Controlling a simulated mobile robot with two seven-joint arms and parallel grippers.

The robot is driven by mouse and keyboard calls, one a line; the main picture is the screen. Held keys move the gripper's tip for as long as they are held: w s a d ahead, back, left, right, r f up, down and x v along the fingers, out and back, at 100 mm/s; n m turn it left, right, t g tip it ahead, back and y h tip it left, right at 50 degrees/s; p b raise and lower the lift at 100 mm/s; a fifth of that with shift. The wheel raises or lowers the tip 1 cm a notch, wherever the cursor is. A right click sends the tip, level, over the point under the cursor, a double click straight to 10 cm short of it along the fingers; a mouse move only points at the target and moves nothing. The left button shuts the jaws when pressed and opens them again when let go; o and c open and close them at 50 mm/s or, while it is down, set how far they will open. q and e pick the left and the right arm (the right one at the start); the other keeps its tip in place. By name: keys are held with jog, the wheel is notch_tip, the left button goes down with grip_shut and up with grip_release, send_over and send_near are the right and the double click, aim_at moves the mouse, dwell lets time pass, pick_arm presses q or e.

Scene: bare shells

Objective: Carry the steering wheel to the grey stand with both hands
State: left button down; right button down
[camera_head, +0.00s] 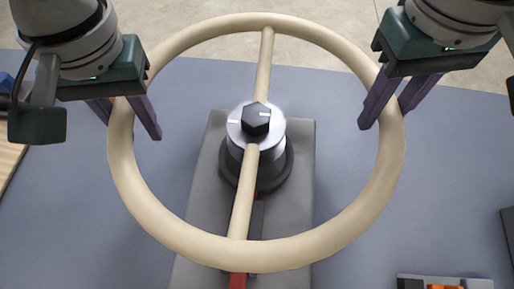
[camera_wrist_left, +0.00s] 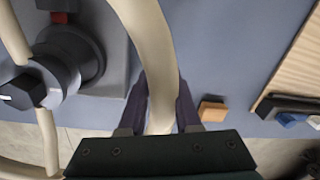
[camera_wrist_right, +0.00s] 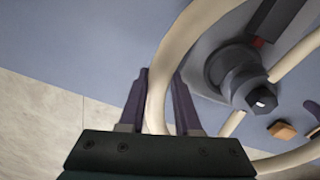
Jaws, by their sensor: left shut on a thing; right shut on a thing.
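The cream steering wheel (camera_head: 250,258) has a round rim and two spokes meeting at a silver hub with a black hexagonal centre (camera_head: 256,119). It appears in line with the top of the grey stand (camera_head: 206,190); whether it touches the stand's post, I cannot tell. My left gripper (camera_head: 132,118) is shut on the left side of the rim, and the rim runs between its fingers in the left wrist view (camera_wrist_left: 161,105). My right gripper (camera_head: 388,112) is shut on the right side of the rim, also seen in the right wrist view (camera_wrist_right: 158,100).
The blue-grey table (camera_head: 410,215) is mostly clear on both sides of the stand. A grey tray with orange items (camera_head: 445,284) lies at the front right. A wooden board (camera_head: 10,160) is at the left edge, and a dark object (camera_head: 508,235) is at the right edge.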

aim_at(126, 105)
pick_arm(q)
jog(key=shift+f, duration=0.1)
